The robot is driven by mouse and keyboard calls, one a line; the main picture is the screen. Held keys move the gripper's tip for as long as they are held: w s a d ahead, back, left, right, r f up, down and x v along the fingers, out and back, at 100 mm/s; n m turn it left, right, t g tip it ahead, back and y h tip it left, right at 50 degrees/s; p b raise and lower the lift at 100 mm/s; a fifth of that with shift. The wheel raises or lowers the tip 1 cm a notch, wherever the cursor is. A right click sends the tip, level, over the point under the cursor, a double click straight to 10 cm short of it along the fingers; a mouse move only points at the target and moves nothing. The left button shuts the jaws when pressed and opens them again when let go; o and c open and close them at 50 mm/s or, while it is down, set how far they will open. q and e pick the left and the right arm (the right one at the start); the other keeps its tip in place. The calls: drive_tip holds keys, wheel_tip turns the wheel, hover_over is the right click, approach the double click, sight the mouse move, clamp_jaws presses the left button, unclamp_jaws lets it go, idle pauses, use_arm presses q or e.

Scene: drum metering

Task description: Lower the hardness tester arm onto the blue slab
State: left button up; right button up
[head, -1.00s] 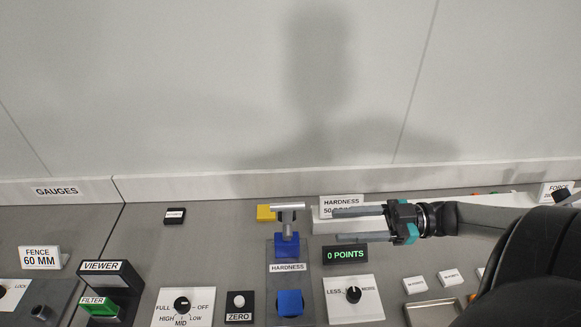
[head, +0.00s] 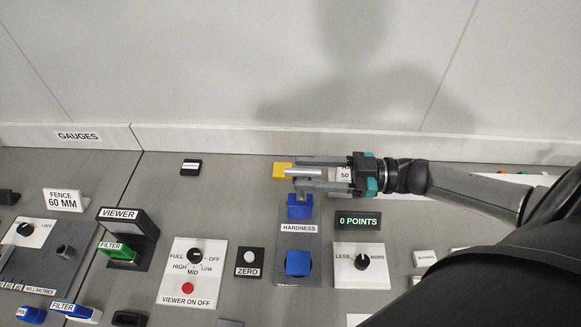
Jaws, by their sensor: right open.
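The hardness tester (head: 285,243) is a grey plate labelled HARDNESS, with a blue block at its back and another blue block (head: 298,264) at its front. The front one looks like the blue slab, though I cannot be sure. The tester arm's grey crossbar (head: 304,172) stands raised above the back blue block (head: 299,208). My right gripper (head: 298,173) comes in from the right and is open, its fingers on the far and near sides of the crossbar. I cannot tell whether they touch it. My left gripper is not in view.
A 0 POINTS display (head: 358,221) and a LESS/MORE knob (head: 362,262) are right of the tester. A ZERO button (head: 249,257) is to its left. A HARDNESS sign is mostly hidden by my gripper.

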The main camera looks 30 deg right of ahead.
sight(290, 169)
drive_tip(key=shift+x, duration=1.95)
clamp_jaws()
